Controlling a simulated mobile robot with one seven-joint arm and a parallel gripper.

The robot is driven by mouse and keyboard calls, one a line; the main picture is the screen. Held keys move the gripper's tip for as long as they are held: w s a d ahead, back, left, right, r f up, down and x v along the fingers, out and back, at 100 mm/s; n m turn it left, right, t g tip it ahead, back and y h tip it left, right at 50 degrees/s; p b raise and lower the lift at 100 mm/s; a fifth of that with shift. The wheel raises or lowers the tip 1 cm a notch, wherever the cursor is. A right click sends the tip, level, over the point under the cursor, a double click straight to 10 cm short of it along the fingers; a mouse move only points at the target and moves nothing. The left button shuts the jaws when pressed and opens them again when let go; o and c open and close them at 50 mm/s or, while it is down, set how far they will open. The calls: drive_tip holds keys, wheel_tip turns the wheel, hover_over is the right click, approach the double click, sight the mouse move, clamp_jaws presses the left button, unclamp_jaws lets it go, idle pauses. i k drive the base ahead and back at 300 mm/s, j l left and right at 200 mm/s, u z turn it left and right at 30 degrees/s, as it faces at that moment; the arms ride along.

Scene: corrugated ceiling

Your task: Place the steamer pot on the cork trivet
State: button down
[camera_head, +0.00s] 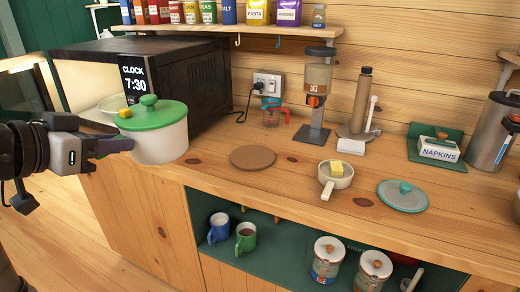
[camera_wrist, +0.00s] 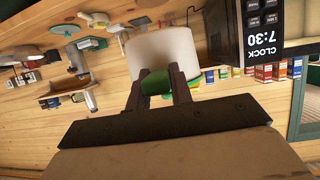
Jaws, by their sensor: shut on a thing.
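The steamer pot (camera_head: 160,141) is white with a green lid (camera_head: 152,114). It is upright at the left end of the counter, in front of the microwave. My gripper (camera_head: 122,146) comes from the left and is shut on the pot's side handle, which shows green between the two fingers in the wrist view (camera_wrist: 157,82). The white pot wall (camera_wrist: 158,50) is just beyond the fingertips there. I cannot tell whether the pot's base touches the counter. The cork trivet (camera_head: 252,157) is a flat brown disc on the counter, right of the pot, with nothing on it.
The black microwave (camera_head: 175,75) stands behind the pot. A dispenser (camera_head: 317,95) and a red-handled jug (camera_head: 271,113) stand behind. Counter between pot and trivet is clear.

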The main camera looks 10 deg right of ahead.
sight(248, 160)
drive_tip(key=i+l, duration=0.95)
drive_tip(key=l, duration=0.1)
